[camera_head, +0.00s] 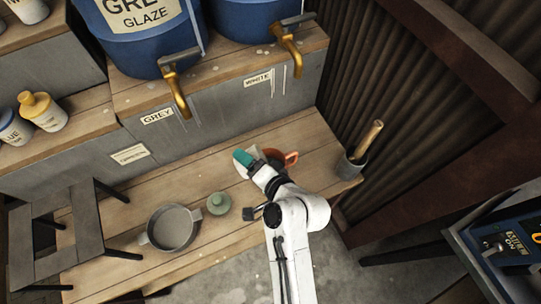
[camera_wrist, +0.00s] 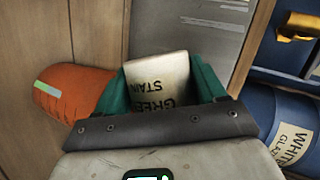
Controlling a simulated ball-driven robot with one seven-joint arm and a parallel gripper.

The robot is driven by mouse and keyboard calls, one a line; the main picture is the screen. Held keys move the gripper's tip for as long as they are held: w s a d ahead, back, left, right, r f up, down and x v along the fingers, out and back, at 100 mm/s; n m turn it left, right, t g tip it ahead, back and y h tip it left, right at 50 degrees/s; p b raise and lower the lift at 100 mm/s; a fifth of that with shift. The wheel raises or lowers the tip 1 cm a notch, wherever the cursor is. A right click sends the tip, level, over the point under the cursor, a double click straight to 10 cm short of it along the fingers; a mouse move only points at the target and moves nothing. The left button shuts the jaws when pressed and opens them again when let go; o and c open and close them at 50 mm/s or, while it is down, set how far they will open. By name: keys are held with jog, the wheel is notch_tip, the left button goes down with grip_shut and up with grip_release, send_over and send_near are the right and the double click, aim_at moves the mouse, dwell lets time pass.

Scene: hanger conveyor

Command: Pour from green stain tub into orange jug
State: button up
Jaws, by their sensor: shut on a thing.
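The green stain tub (camera_wrist: 158,82) is cream with dark lettering reading "GREEN STAIN", upside down in the wrist view. My gripper (camera_wrist: 168,88) is shut on it, with a teal finger on each side. In the head view my gripper (camera_head: 252,158) is low over the bench and the tub (camera_head: 256,149) shows only as a small pale patch behind it. The orange jug (camera_head: 291,157) stands on the bench just right of my gripper, partly hidden by my arm. In the wrist view the jug (camera_wrist: 68,92) is left of the tub. The tub's mouth and any flow are not visible.
A grey pan (camera_head: 172,229) and a green lid-like piece (camera_head: 218,203) lie left of my arm. A grey cup with a wooden handle (camera_head: 352,163) stands right. Blue glaze tanks with brass taps (camera_head: 178,90) overhang the back. A dark stool (camera_head: 70,235) is far left.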

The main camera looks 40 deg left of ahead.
jog(key=shift+r, duration=0.1)
jog(key=shift+a+r+n+t+p, duration=0.1)
jog(key=shift+r+n+t+p, duration=0.05)
jog(key=shift+n+t+p, duration=0.2)
jog(key=shift+s+r+n+t+h+p, duration=0.1)
jog(key=shift+n+t+h+p, duration=0.45)
jog(key=shift+n+p, duration=0.25)
jog(key=shift+n+t, duration=0.4)
jog(key=shift+n, duration=0.15)
jog(key=shift+f+n+t+h, duration=0.3)
jog(key=shift+n+t+h, duration=0.05)
jog(key=shift+n+t, duration=0.05)
jog(key=shift+w+f+n+t+b, duration=0.3)
jog(key=shift+f+n+t+b, duration=0.25)
jog(key=shift+n+t, duration=0.25)
jog(key=shift+r+h+b, duration=0.1)
jog(key=shift+h+b, duration=0.2)
jog(key=shift+b, duration=0.05)
jog(key=shift+w+r+n, duration=0.1)
jog(key=shift+r+n, duration=0.1)
jog(key=shift+n, duration=0.1)
